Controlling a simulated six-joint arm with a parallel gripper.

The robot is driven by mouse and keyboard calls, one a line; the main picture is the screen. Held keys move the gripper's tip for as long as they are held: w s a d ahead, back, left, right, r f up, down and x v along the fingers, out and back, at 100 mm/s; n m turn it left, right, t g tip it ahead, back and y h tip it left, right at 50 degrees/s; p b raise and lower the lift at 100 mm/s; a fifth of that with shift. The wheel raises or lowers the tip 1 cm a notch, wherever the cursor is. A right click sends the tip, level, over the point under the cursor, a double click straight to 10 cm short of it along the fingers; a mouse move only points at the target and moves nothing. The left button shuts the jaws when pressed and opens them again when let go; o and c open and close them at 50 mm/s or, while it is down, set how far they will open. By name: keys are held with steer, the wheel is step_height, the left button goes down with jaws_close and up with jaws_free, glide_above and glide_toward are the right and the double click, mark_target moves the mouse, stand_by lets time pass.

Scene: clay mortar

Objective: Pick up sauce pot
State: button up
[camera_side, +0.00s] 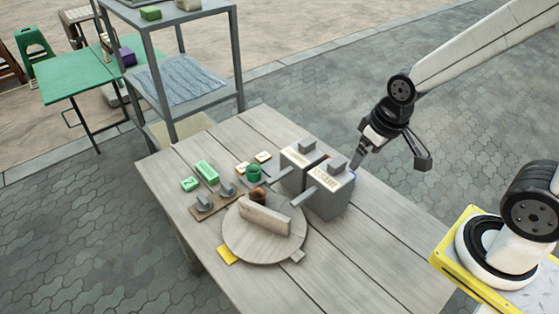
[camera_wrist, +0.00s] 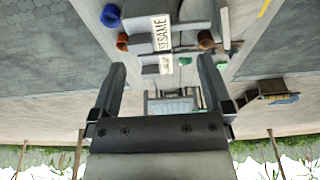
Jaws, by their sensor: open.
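Several small round pots are on the wooden table; I cannot tell which one is the sauce pot. In the side view, a green pot (camera_side: 254,173) and a brown pot (camera_side: 257,194) stand left of two grey labelled boxes. In the wrist view, a blue pot (camera_wrist: 110,15) and an orange pot (camera_wrist: 122,41) sit left of the SESAME label, and a brown pot (camera_wrist: 205,39) sits right of it. The boxes mostly hide the blue and orange pots in the side view. My gripper (camera_side: 393,160) is open and empty, above the table's right side; its spread fingers show in the wrist view (camera_wrist: 162,64).
The grey boxes (camera_side: 329,199) stand close to the gripper, with handles sticking out. A round wooden board (camera_side: 262,250) with an upright plank lies in front. Green blocks (camera_side: 206,172) and a grey shelf (camera_side: 190,118) are farther left. The table's right front is clear.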

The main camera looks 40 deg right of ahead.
steer(key=w+a+r+n+t, duration=0.1)
steer(key=w+a+n, duration=0.2)
steer(key=w+n, duration=1.35)
steer(key=w+a+r+n+t, duration=0.15)
steer(key=w+a+n, duration=0.25)
steer(key=w+n, duration=1.2)
steer(key=s+f+n, duration=0.3)
steer(key=f, duration=1.7)
steer(key=shift+s+f, duration=0.15)
steer(key=shift+f, duration=0.2)
steer(key=shift+g, duration=0.25)
steer(key=shift+x, duration=1.25)
steer(key=shift+f, duration=0.15)
